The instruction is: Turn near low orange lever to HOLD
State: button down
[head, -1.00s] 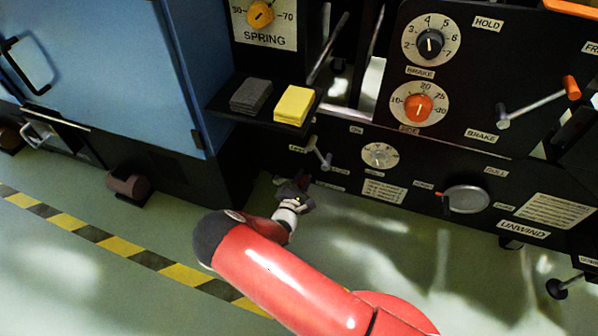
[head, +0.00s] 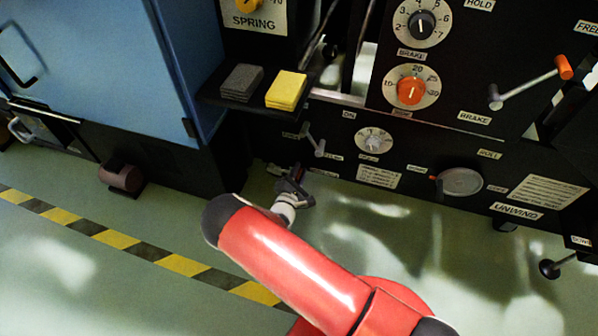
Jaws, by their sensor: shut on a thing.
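My gripper (head: 293,184) is low at the foot of the black machine, below the small grey lever (head: 315,146). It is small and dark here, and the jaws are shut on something. A small dark reddish piece shows at the jaws. It fits the near low orange lever, but the gripper hides most of it, so its angle cannot be read. The small labels around it are too blurred to read. A higher lever with an orange knob (head: 564,67) stands at the upper right, apart from my gripper; a HOLD label (head: 480,4) is above it.
A shelf with a grey pad (head: 241,81) and a yellow pad (head: 287,89) juts out above my gripper. A blue cabinet (head: 105,65) stands at the left. A round plate (head: 461,181) is on the machine to the right. The floor in front is clear.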

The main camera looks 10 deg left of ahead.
jog(key=shift+a+f, duration=0.15)
jog(key=shift+f, duration=0.15)
jog(key=c, duration=1.3)
grip_release()
jog(key=shift+s+r, duration=0.1)
jog(key=shift+s, duration=0.1)
jog(key=s, duration=0.5)
jog(key=s+p, duration=0.1)
jog(key=s, duration=0.1)
jog(key=shift+s+a, duration=0.2)
jog(key=shift+a, duration=0.1)
